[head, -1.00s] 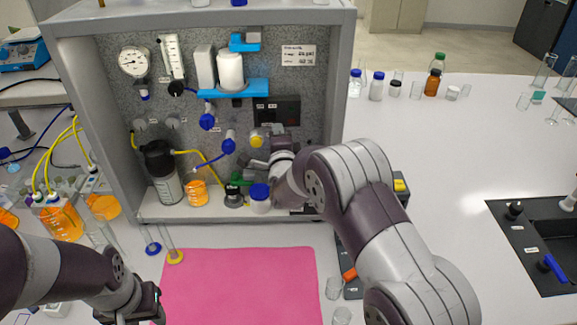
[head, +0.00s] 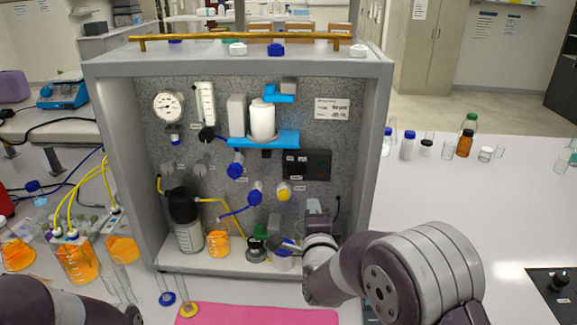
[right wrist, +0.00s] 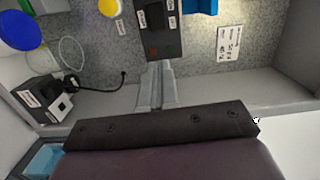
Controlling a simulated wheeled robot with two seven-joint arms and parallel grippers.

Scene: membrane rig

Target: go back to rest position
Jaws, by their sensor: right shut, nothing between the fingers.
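My right gripper (head: 314,206) is inside the grey rig cabinet (head: 230,68), low in front of the speckled back panel and below the black display box (head: 307,165). In the right wrist view its fingers (right wrist: 156,84) are together, with nothing between them. They appear just below the display box (right wrist: 157,27); whether they touch the panel I cannot tell. My right arm comes in from the lower right and hides part of the cabinet floor and its right wall. Only part of my left arm shows at the lower left; its gripper is out of view.
A blue-capped jar (right wrist: 20,30) stands left of the right gripper. A dark-topped bottle (head: 187,222) and a beaker of orange liquid (head: 218,241) stand further left. A pink mat (head: 255,315) lies in front. The white bench at right is largely clear.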

